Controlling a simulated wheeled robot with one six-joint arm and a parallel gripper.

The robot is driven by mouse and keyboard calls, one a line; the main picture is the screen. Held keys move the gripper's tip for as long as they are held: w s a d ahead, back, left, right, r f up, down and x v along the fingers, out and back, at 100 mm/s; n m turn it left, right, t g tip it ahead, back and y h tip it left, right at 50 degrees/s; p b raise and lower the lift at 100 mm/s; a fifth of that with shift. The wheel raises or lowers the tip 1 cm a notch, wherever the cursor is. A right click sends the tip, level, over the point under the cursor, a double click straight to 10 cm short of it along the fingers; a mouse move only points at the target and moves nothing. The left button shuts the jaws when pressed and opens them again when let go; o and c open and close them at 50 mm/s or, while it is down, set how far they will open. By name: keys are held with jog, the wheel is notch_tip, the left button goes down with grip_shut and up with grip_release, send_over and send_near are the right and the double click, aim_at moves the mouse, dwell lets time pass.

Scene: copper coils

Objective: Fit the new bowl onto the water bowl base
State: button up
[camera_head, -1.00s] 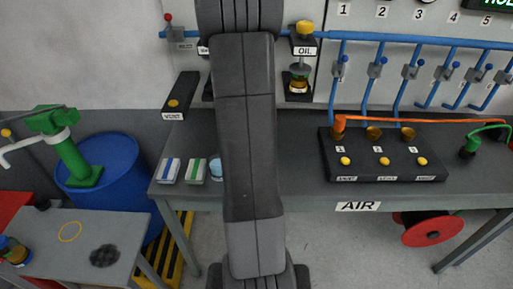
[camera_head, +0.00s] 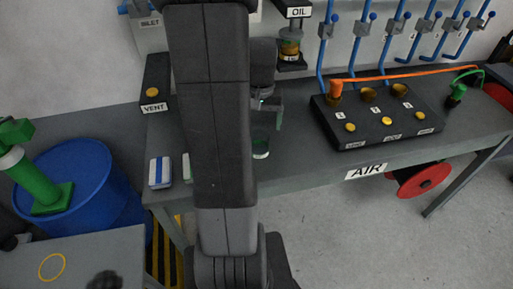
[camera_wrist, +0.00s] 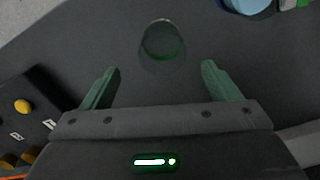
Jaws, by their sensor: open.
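A small clear bowl with a green tint (camera_wrist: 162,45) stands on the grey bench, just beyond my fingertips in the wrist view. It also shows beside my arm in the head view (camera_head: 260,148). My gripper (camera_wrist: 160,84) is open and empty, its two green fingers spread wider than the bowl. The bowl lies in line with the gap and apart from both fingers. In the head view my gripper (camera_head: 273,112) is partly hidden behind my arm, above the bench. I cannot make out the water bowl base; my arm covers the wall left of the oil unit (camera_head: 291,45).
A black block with yellow buttons (camera_head: 375,135) and an orange hose (camera_head: 405,76) stand to the right. A blue round item (camera_wrist: 248,4) lies near the wrist view's top edge. A blue-striped box (camera_head: 160,172) and VENT block (camera_head: 154,85) are left.

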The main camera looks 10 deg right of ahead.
jog(key=shift+a+f, duration=0.2)
jog(key=shift+f, duration=4.1)
jog(key=c, duration=1.2)
